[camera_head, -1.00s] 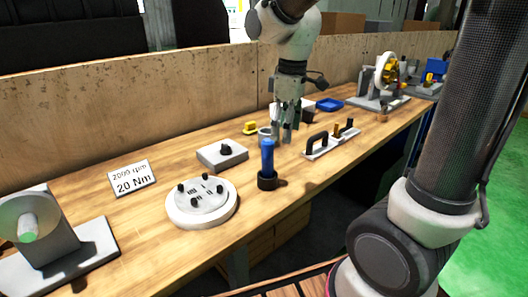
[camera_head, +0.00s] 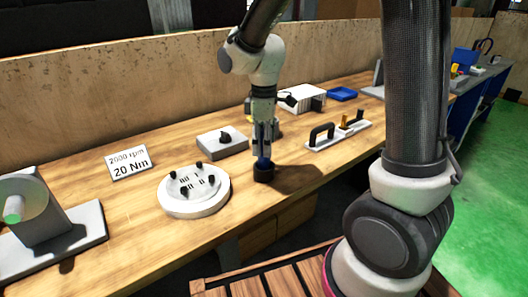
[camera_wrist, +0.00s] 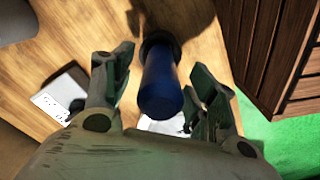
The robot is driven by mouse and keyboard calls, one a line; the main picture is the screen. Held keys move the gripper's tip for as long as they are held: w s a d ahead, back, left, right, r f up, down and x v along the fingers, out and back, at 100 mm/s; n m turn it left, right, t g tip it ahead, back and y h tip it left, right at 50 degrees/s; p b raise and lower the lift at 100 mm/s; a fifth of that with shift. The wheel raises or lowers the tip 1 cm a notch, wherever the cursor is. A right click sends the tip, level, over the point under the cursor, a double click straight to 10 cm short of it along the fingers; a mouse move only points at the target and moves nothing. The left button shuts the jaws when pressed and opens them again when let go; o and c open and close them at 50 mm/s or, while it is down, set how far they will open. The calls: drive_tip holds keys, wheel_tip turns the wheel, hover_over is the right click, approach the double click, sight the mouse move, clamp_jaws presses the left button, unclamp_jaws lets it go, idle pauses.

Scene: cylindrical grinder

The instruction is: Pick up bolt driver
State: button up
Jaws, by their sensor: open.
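The bolt driver is a blue cylinder (camera_wrist: 160,85) standing upright in a round black holder (camera_head: 264,173) on the wooden bench. In the head view, only a little of its blue body (camera_head: 263,161) shows, as my gripper (camera_head: 263,150) is right over it and hides the upper part. In the wrist view, the blue cylinder lies between the two fingers of my gripper (camera_wrist: 166,92). The fingers are open, with a gap visible on both sides of the driver.
A white round plate with black knobs (camera_head: 194,206) stands left of the holder. A grey box with a black knob (camera_head: 222,148) is behind it. A rack with a black handle (camera_head: 345,139) is to the right. A sign (camera_head: 129,161) stands at the left.

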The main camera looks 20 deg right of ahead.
drive_tip(key=shift+f, duration=0.2)
drive_tip(key=c, duration=1.1)
drive_tip(key=shift+r, duration=0.1)
